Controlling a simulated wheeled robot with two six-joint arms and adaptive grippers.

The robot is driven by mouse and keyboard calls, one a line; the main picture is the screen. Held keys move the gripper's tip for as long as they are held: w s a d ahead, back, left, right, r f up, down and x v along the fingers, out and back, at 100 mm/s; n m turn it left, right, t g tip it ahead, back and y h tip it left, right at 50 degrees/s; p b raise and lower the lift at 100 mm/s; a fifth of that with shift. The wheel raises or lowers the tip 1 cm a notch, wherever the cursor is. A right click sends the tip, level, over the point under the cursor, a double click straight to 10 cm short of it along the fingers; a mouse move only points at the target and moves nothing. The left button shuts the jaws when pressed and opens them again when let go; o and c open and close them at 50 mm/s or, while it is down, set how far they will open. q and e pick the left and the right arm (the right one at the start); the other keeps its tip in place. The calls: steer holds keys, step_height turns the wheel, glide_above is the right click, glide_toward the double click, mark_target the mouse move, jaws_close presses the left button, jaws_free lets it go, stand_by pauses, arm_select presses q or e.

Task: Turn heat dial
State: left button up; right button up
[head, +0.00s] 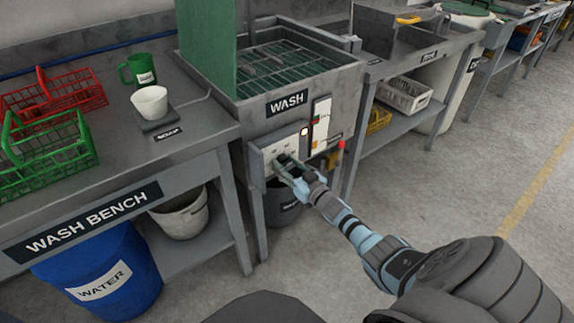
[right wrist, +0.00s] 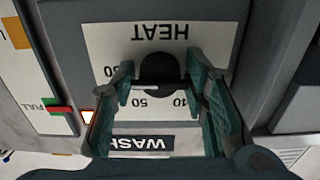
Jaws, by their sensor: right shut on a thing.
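The heat dial (right wrist: 158,66) is a round black knob on a pale panel (right wrist: 95,35) marked HEAT, which shows upside down in the right wrist view. Printed numbers, 50 and 40 among them, curve around the dial. My right gripper (right wrist: 160,80) has its green fingers on either side of the dial and is shut on it. In the head view my right gripper (head: 284,163) reaches the front panel of the wash station (head: 350,85) and covers most of the dial. My left gripper is not in view.
A level gauge (head: 321,124) marked FULL sits beside the panel, with a red knob (head: 341,144) near it. The wash bench (head: 195,140) at the left carries red and green baskets, a green mug and a white cup on a scale. Open floor lies to the right.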

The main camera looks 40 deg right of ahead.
steer(key=shift+f, duration=0.1)
steer(key=o, duration=1)
steer(key=shift+c, duration=0.2)
steer(key=s, duration=1.2)
steer(key=shift+a, duration=0.15)
